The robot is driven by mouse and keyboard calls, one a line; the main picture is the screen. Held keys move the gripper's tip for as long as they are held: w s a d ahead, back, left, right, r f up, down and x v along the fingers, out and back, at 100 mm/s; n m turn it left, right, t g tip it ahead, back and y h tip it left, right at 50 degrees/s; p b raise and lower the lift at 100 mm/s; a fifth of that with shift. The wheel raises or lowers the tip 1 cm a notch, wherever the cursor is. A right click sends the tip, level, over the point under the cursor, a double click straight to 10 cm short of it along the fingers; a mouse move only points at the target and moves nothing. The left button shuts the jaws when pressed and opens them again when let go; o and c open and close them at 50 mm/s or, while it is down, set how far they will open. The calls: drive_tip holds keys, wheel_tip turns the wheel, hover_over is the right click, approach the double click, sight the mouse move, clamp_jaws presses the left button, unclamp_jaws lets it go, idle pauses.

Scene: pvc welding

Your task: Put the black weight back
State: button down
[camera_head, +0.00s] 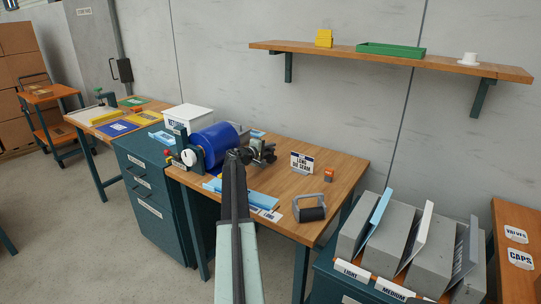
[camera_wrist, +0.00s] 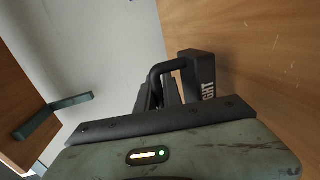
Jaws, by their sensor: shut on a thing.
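The black weight (camera_wrist: 201,75) shows in the wrist view as a dark block with a bent handle and white lettering ending in "GHT". My gripper (camera_wrist: 168,92) is shut on its handle; the fingertips are partly hidden behind the dark wrist edge. In the head view my gripper (camera_head: 242,156) reaches over the wooden workbench (camera_head: 340,171), beside the blue roll. There I cannot clearly tell the weight from the dark and grey metal parts at the arm's end. Whether the weight touches a surface is unclear.
A small sign (camera_head: 302,162), an orange block (camera_head: 328,175) and a black roller with a grey handle (camera_head: 311,211) are on the bench. Grey bins (camera_head: 433,262) stand at right. Bench around the sign is partly clear.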

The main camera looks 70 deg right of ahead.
wheel_tip(320, 180, down, 3)
drive_tip(key=shift+r+b, duration=0.1)
drive_tip(key=shift+b, duration=0.75)
drive_tip(key=shift+r, duration=0.2)
drive_tip(key=shift+f, duration=0.2)
drive_tip(key=c, duration=1.5)
unclamp_jaws()
drive_tip(key=shift+r, duration=0.1)
drive_tip(key=shift+a+r+p, duration=0.2)
drive_tip(key=shift+p, duration=0.15)
drive_tip(key=p+v, duration=0.2)
drive_tip(key=v, duration=0.9)
drive_tip(key=shift+w+a+r, duration=0.1)
drive_tip(key=shift+w+a, duration=0.05)
drive_tip(key=shift+a, duration=0.2)
